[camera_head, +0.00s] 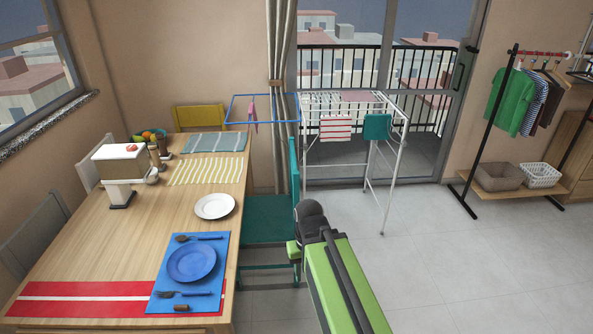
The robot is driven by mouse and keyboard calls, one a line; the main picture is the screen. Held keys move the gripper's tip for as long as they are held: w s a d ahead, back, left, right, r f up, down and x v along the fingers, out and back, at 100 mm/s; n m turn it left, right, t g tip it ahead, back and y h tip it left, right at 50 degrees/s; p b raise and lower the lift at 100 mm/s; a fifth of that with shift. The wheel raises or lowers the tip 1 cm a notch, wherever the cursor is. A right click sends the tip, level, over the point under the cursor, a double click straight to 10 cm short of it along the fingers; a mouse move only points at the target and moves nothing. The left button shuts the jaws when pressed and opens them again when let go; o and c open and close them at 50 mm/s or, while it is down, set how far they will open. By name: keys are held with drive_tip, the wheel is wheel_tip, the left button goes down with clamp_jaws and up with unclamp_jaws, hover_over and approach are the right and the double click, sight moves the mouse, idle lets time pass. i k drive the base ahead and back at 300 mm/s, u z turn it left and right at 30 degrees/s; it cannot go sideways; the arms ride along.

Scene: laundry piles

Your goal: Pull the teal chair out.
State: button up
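The teal chair (265,216) stands at the right side of the wooden table (140,262). Its seat reaches to the table's edge and its upright back is on the right side of the seat, seen nearly edge-on. My green and black arm comes up from the bottom of the picture to the chair's right side. Only a small green part of my gripper (293,250) shows, beside the lower chair back. Its fingers are mostly hidden behind my arm, so I cannot tell whether they touch the chair or are open.
Plates and placemats lie on the table. A yellow chair (200,117) is at its far end, and grey chairs are on its left. A drying rack (385,165) stands behind the teal chair, by the glass door. A clothes rail (490,120) is at the right. The tiled floor (460,265) right of my arm is clear.

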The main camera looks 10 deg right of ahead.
sight(266, 217)
drive_tip(key=z, duration=0.95)
drive_tip(key=i, duration=1.75)
drive_tip(key=u, duration=1.2)
drive_tip(key=k, duration=0.45)
drive_tip(key=u, duration=0.05)
drive_tip(key=i, duration=0.45)
